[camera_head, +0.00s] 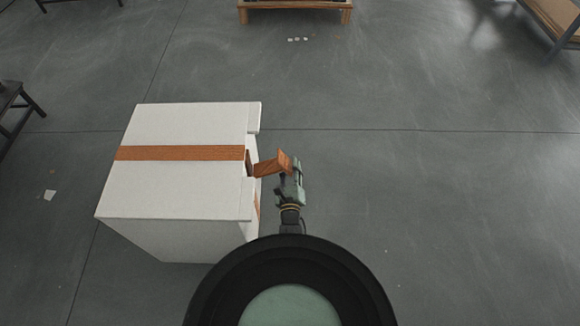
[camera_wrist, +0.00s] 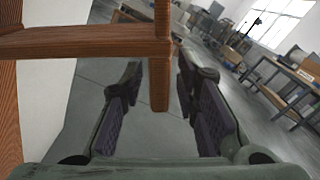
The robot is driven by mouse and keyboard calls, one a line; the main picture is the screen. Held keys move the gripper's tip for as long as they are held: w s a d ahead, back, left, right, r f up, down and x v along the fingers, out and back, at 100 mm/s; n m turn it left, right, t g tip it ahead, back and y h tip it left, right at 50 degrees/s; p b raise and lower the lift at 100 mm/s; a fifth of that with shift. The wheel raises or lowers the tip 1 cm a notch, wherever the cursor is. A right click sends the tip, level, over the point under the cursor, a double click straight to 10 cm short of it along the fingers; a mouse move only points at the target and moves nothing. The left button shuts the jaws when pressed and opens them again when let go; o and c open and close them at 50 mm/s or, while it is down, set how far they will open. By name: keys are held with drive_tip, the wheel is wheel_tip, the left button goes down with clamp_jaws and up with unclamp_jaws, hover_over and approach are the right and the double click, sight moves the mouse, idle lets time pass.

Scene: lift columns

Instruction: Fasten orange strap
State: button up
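A white box (camera_head: 175,190) stands on the floor left of centre in the head view. The orange strap (camera_head: 180,153) runs across its top and has a part sticking out past the box's right side (camera_head: 268,167). My gripper (camera_head: 292,168) is at this outer end. In the wrist view, brown-orange strap pieces (camera_wrist: 85,42) cross the upper left, and one piece (camera_wrist: 160,75) hangs down between the fingers. My gripper (camera_wrist: 160,88) has its fingers apart, with visible gaps on both sides of that piece.
The grey floor (camera_head: 430,200) right of the box is clear. A wooden bench (camera_head: 295,5) stands at the far back, and a dark stool (camera_head: 15,95) stands at the left edge. A table (camera_wrist: 285,80) with items shows at right in the wrist view.

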clamp_jaws()
idle(0.6)
